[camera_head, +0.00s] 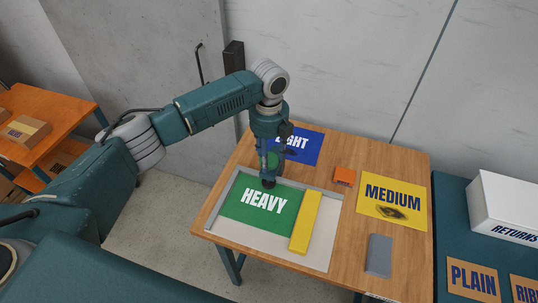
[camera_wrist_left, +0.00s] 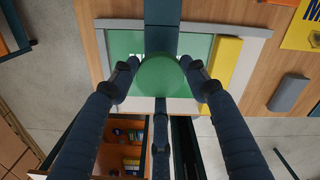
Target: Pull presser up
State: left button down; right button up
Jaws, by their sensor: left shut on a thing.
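My left gripper (camera_head: 268,180) points down over the tray's upper edge, near the top of the green HEAVY mat (camera_head: 262,210). In the left wrist view my gripper (camera_wrist_left: 159,64) is shut on a round green piece (camera_wrist_left: 158,80), one finger on each side. Only a little of this green piece (camera_head: 272,158) shows in the head view, behind the fingers. I cannot tell whether it is part of a presser, and no other presser is clear. Whether it touches the mat is unclear. My right gripper is not in view.
The grey tray (camera_head: 270,244) also holds a yellow bar (camera_head: 305,223). The blue LIGHT mat (camera_head: 306,146), orange block (camera_head: 344,176), yellow MEDIUM mat (camera_head: 380,197) with a dark smudge, and grey block (camera_head: 379,255) lie around it. A white RETURNS box (camera_head: 505,203) stands at right.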

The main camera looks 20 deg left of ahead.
pick_arm(q)
jog(key=shift+w+a+r, duration=0.15)
jog(key=shift+w+r, duration=0.2)
jog(key=shift+w, duration=0.05)
jog(key=c, duration=1.2)
grip_release()
jog(key=o, duration=0.3)
jog(key=shift+s, duration=0.1)
jog(key=shift+f, duration=0.1)
notch_tip(320, 180, up, 12)
jog(key=shift+s, duration=0.1)
